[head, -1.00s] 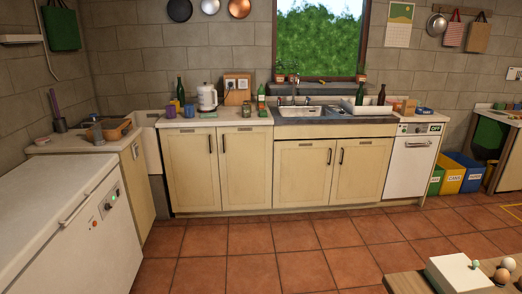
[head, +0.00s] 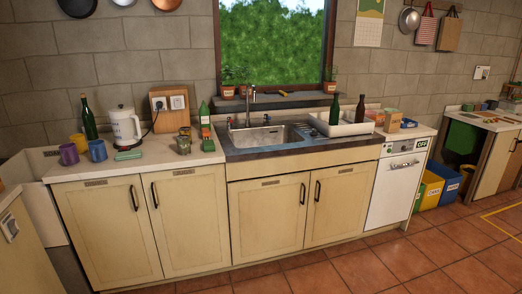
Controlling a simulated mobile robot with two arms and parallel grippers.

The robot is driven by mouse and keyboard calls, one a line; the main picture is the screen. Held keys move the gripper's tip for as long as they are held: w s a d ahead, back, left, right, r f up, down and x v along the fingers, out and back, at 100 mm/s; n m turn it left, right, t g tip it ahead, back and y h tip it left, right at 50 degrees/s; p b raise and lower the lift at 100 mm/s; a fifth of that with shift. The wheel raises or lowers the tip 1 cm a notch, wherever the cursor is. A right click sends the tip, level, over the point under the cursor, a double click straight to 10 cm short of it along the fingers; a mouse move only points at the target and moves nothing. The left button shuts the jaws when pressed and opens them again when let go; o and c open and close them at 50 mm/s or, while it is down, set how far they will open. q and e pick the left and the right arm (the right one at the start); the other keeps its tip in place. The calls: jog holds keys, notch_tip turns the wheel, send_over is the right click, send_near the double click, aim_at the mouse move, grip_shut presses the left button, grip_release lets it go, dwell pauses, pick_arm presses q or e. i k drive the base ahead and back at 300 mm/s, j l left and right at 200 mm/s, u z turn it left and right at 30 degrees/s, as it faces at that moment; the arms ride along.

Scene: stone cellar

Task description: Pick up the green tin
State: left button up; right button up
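I cannot pick out the green tin for certain. A small flat green item (head: 128,155) lies on the counter in front of the white kettle (head: 124,125). A small greenish jar (head: 184,144) stands farther right, near the sink. Neither of my grippers shows in the head view.
A purple mug (head: 69,154), a blue mug (head: 98,150) and a dark green bottle (head: 89,118) stand at the counter's left end. The sink (head: 262,138) and a white dish rack (head: 345,126) with bottles lie right. Tiled floor (head: 350,272) in front is clear.

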aim_at(184, 142)
jog(key=i+l, duration=0.15)
jog(key=i, duration=0.4)
jog(key=i+l, duration=0.15)
jog(key=i, duration=0.4)
jog(key=i+l, duration=0.15)
jog(key=i, duration=0.4)
